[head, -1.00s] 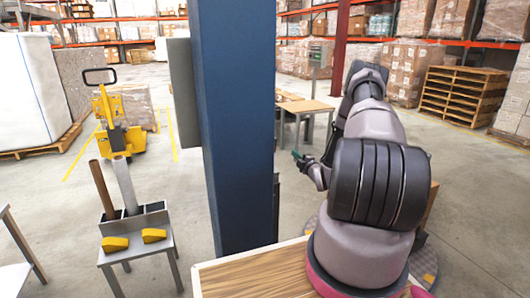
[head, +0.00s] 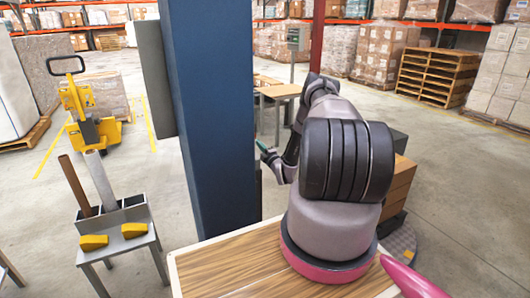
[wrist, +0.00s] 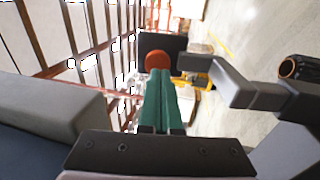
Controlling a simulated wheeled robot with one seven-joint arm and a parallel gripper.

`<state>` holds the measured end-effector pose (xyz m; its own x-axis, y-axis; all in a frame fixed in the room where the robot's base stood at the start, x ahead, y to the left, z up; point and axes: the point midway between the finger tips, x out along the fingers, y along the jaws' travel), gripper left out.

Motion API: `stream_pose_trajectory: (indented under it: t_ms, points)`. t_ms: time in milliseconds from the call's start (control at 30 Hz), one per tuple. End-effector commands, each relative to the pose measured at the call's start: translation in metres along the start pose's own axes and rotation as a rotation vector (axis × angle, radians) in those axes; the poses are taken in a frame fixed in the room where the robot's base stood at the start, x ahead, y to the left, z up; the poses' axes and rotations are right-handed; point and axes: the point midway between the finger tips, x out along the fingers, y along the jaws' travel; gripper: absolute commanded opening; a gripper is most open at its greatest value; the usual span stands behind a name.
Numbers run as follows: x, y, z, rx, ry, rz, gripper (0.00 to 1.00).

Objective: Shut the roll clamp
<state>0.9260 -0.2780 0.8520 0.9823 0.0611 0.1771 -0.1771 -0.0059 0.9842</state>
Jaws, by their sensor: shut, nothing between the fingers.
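My gripper (head: 262,146) reaches out past the right side of the blue column in the head view. Its green fingers (wrist: 162,74) are together and empty in the wrist view. A dark plate with a red disc (wrist: 158,61) shows just beyond the fingertips. A grey angled bracket (wrist: 235,88) is to their right; I cannot tell for sure whether these parts are the roll clamp. Contact with the fingers cannot be told. In the head view the column and my arm hide much of the area around my gripper.
The blue column (head: 210,120) carries a grey panel (head: 155,78) on its left. A small stand (head: 118,240) holds a brown tube, a grey tube and yellow wedges. A yellow pallet truck (head: 88,120) stands behind. A wooden-topped table (head: 235,268) is in front. Open floor lies right.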

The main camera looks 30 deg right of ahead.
Motion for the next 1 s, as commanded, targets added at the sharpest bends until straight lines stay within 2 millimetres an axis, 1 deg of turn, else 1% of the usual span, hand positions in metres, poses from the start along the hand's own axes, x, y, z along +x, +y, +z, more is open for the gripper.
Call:
stream_pose_trajectory:
  t_ms: [33,100,233,400,767,1000]
  points:
    - [0.009,0.000,-0.001,-0.002,0.002,0.002,0.00]
    - [0.018,0.001,-0.001,-0.002,0.001,0.002,0.00]
    - [0.029,0.000,0.000,-0.001,0.001,0.001,0.00]
    - [0.034,0.000,0.000,0.000,0.000,0.000,0.00]
    - [0.035,0.000,0.000,0.000,0.001,-0.006,0.00]
    - [0.046,-0.001,-0.001,0.001,0.003,-0.077,0.00]
